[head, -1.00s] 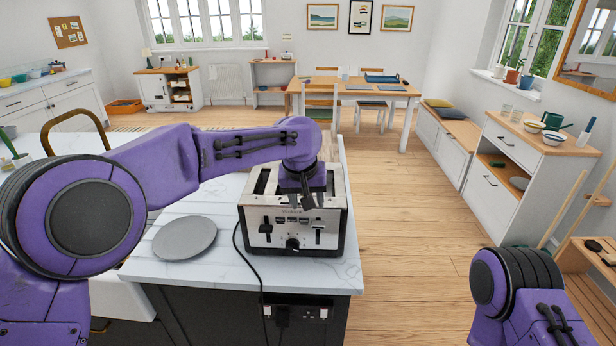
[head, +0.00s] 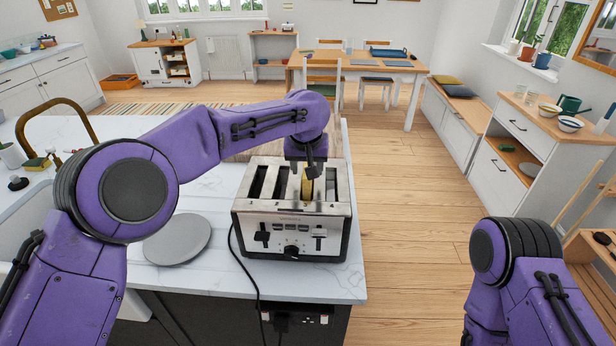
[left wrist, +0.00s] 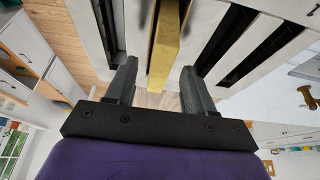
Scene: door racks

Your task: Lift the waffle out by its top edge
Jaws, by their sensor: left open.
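The waffle (head: 306,186) is golden and stands upright in a slot of the steel toaster (head: 272,222), third slot from the left, with its top showing. My left gripper (head: 306,168) is over the toaster, right at the waffle's top edge. In the left wrist view the waffle (left wrist: 163,52) shows as a yellow slab between the two open fingers of my left gripper (left wrist: 158,72), with a gap on each side. The waffle's lower part is hidden in the slot. Of my right arm only purple links show at the lower right; its gripper is out of view.
The toaster stands on a white marble counter (head: 205,275). A grey plate (head: 177,239) lies left of it, and the black toaster cord (head: 240,262) runs over the front edge to a socket. The other visible toaster slots look empty. Open floor (head: 400,215) lies right of the counter.

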